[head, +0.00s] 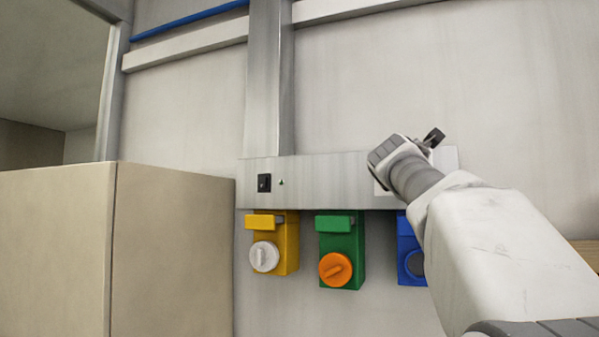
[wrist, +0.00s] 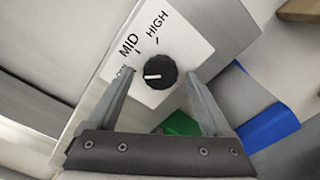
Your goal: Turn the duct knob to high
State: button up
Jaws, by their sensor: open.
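The duct knob (wrist: 160,71) is round and black with a white pointer line. It sits on a white label plate (wrist: 185,42) in the wrist view. The pointer aims left, toward a label partly hidden by my left finger; MID and HIGH lie further up and round to the right. My gripper (wrist: 162,74) is open, with one finger on each side of the knob in the picture. I cannot tell whether either finger touches it. In the head view my gripper (head: 433,138) is in front of the metal panel (head: 325,180) and hides the knob.
Below the panel hang a yellow box (head: 288,240) with a white dial, a green box (head: 352,265) with an orange dial and a blue box (head: 404,245), partly behind my arm. A beige cabinet (head: 170,260) stands at left. A vertical duct (head: 265,90) rises above the panel.

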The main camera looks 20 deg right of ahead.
jog(key=shift+w+d, duration=0.2)
jog(key=shift+w, duration=0.05)
grip_shut()
dwell(0.3)
